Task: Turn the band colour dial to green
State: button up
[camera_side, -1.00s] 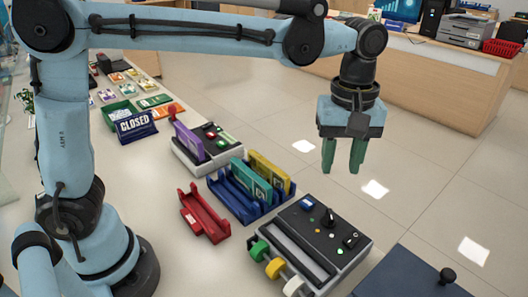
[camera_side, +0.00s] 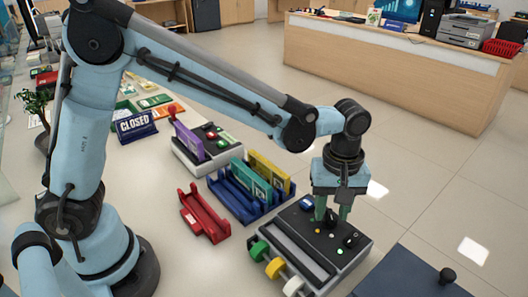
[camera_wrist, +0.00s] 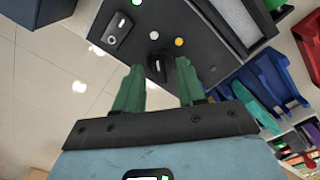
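The black dial (camera_side: 331,217) stands on the dark top of the banding machine (camera_side: 295,232), partly hidden by my fingers in the side view. In the wrist view the dial (camera_wrist: 156,66) lies between the tips of my two green fingers, with a gap visible at each side. My gripper (camera_side: 332,211) is open and lowered around the dial, pointing down; it also shows in the wrist view (camera_wrist: 160,72). Small coloured dots sit near the dial, including a yellow dot (camera_wrist: 179,42) and a white dot (camera_wrist: 154,35). I cannot tell which colour the dial points to.
Green (camera_side: 258,250), yellow (camera_side: 274,267) and white (camera_side: 293,286) rolls sit on the machine's front edge. A blue rack (camera_side: 237,202) with upright cards and a red tray (camera_side: 205,215) stand to the left. A dark box with a black knob (camera_side: 447,275) is at right.

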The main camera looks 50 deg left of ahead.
jog(key=shift+f, duration=0.15)
grip_shut()
